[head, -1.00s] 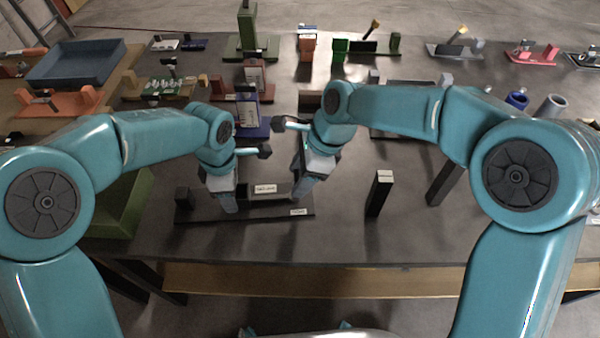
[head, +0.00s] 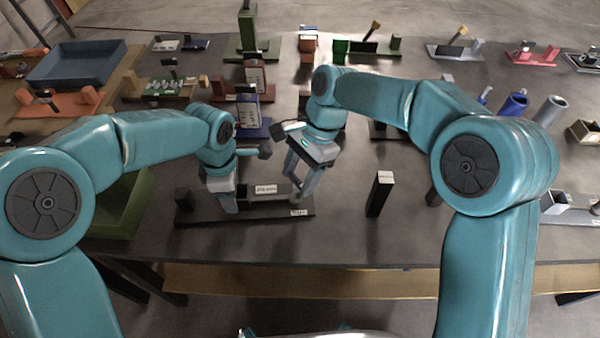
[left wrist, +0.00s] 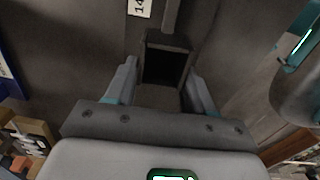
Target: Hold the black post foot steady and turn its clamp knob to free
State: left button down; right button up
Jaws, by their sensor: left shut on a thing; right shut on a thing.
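The black post foot (head: 262,212) is a long dark base near the table's front edge. It has an upright block (head: 184,199) at its left end, a raised part with a white label, and a small tag at its right end. My left gripper (head: 230,206) is shut on the foot's dark, square, hollow-looking part (left wrist: 166,64), which shows between its fingers in the left wrist view. My right gripper (head: 300,194) is shut at the right end of the foot. The clamp knob itself is hidden or too small to make out between its fingertips.
A dark post with a white top (head: 380,192) stands just right of the foot. A blue stand (head: 250,118) is behind my grippers. A green tray (head: 120,205) lies to the left.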

jog(key=shift+n+g+h, duration=0.3)
jog(key=shift+n+g, duration=0.1)
jog(key=shift+n, duration=0.7)
jog(key=o, duration=1.1)
jog(key=shift+c, duration=0.2)
jog(key=v, duration=1.2)
jog(key=shift+a, duration=0.15)
